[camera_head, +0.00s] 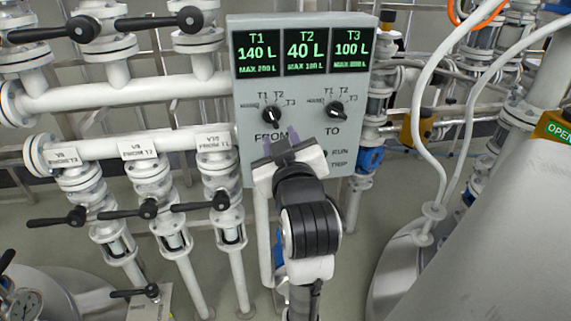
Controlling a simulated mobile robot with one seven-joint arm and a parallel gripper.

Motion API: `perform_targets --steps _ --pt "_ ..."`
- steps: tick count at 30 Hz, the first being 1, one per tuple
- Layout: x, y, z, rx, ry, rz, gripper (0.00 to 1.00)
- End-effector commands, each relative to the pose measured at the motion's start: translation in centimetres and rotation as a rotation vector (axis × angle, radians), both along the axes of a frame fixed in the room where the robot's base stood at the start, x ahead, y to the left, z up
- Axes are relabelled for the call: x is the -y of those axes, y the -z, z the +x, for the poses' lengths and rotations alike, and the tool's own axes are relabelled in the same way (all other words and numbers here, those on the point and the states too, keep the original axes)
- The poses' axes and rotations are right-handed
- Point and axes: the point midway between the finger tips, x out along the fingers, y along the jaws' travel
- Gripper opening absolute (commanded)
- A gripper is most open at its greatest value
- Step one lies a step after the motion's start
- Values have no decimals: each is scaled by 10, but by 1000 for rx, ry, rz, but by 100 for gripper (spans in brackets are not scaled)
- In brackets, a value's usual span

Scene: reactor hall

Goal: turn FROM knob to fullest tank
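The grey control panel (247,95) carries three green displays. T1 (257,53) reads 140 L, T2 (306,51) reads 40 L, and T3 (351,49) reads 100 L. MAX reads 200 L for T1 and 100 L for T2; the T3 maximum is too blurred. The black FROM knob (271,115) is below them at left, with T1, T2 and T3 marked around it. I cannot tell its exact setting. The black TO knob (336,110) is to its right. My gripper (281,141) is just below the FROM knob, fingers apart and empty, over the FROM label.
White pipes with black lever valves (170,206) fill the left. White hoses (428,130) and a large grey surface (490,220) stand at the right. Floor shows below the panel.

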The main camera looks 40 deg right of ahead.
Motion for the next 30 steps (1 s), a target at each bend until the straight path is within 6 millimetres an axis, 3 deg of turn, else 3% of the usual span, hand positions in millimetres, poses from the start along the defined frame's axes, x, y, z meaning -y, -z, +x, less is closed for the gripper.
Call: perform_targets --steps 1,19,30 --pt "-1 7 -1 3 -2 -6 33" --pt "-23 4 -37 2 -1 -2 33" --pt "-27 1 -43 -1 -1 1 33"
